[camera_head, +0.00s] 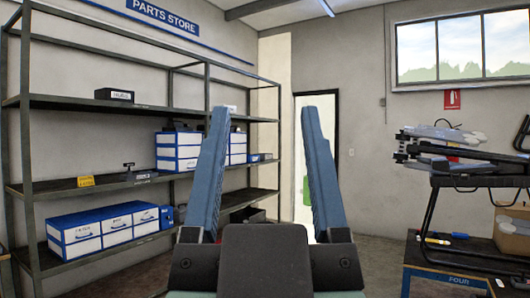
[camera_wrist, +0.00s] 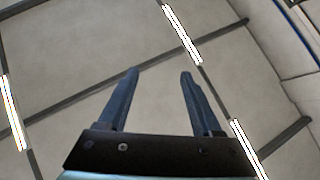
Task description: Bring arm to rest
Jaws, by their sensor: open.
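My gripper (camera_head: 264,112) stands in the middle of the head view, its two blue fingers pointing up and spread wide apart. Nothing is between the fingers; the doorway shows through the gap. In the wrist view my gripper (camera_wrist: 160,74) is also open and empty, with the ceiling and its strip lights (camera_wrist: 182,33) behind it. It touches nothing.
Metal shelving (camera_head: 150,108) with blue-and-white boxes (camera_head: 104,228) runs along the left wall. A doorway (camera_head: 312,130) is at the back. At right, a workbench (camera_head: 455,258) holds a stand with a drone (camera_head: 450,150) and a cardboard box (camera_head: 512,228).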

